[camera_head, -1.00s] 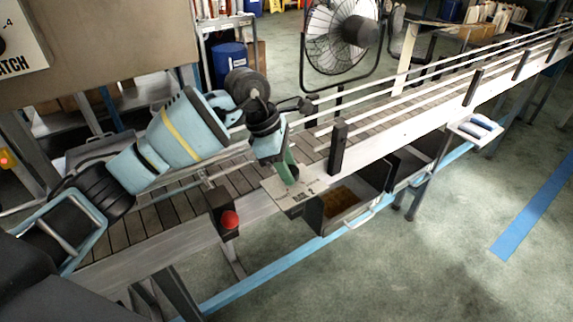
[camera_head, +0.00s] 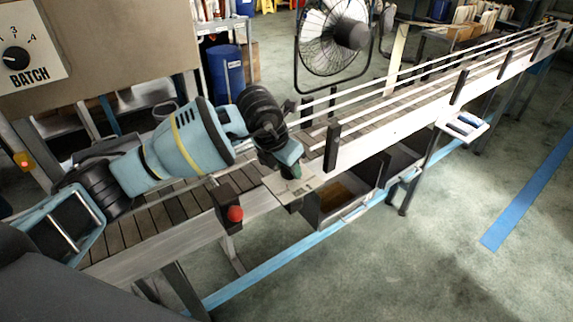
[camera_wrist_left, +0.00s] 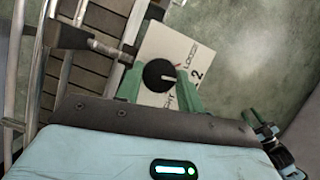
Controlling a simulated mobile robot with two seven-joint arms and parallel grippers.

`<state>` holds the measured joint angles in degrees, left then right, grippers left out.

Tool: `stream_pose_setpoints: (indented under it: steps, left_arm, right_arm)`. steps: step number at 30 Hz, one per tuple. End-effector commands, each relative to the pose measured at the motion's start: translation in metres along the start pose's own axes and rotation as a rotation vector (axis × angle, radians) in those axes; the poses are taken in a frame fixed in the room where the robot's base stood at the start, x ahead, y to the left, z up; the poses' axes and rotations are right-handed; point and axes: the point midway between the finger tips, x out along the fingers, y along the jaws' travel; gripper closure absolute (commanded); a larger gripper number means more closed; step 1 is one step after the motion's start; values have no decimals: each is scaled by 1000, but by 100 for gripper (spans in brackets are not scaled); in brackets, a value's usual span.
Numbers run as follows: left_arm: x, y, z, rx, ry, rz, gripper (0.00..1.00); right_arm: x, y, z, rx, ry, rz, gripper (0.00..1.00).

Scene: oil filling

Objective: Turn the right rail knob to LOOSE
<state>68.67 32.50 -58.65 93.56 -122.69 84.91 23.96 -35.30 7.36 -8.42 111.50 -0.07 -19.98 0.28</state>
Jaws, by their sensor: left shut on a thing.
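The right rail knob (camera_wrist_left: 159,75) is a round black knob on a pale plate (camera_wrist_left: 182,47) in the left wrist view. The plate carries the word LOOSE at its upper right, a 2, and partly hidden lettering below. A small red mark shows at the knob's right edge, toward LOOSE. My left gripper (camera_wrist_left: 158,88) has its green fingers on either side of the knob, shut on it. In the head view my left gripper (camera_head: 293,172) reaches down to the plate (camera_head: 304,188) on the conveyor's near edge; the knob is hidden there. My right gripper is not in view.
A red button (camera_head: 235,214) on a dark box sits left of the plate. A black rail post (camera_head: 331,147) stands just right of it. White guide rails run along the conveyor (camera_head: 130,222). Open bins (camera_head: 341,205) hang below. A fan (camera_head: 333,37) stands behind.

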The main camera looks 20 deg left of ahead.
Motion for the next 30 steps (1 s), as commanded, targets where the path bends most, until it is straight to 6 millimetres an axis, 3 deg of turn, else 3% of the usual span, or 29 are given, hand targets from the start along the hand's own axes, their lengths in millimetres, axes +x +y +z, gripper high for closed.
stream_pose_setpoints:
  steps: [15, 30]
  left_arm:
    - [-1, -3, 2, -395, -3, 164, 85]
    - [0, -3, 2, -539, -1, 222, 85]
  right_arm:
    - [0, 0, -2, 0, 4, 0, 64]
    - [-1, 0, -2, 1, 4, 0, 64]
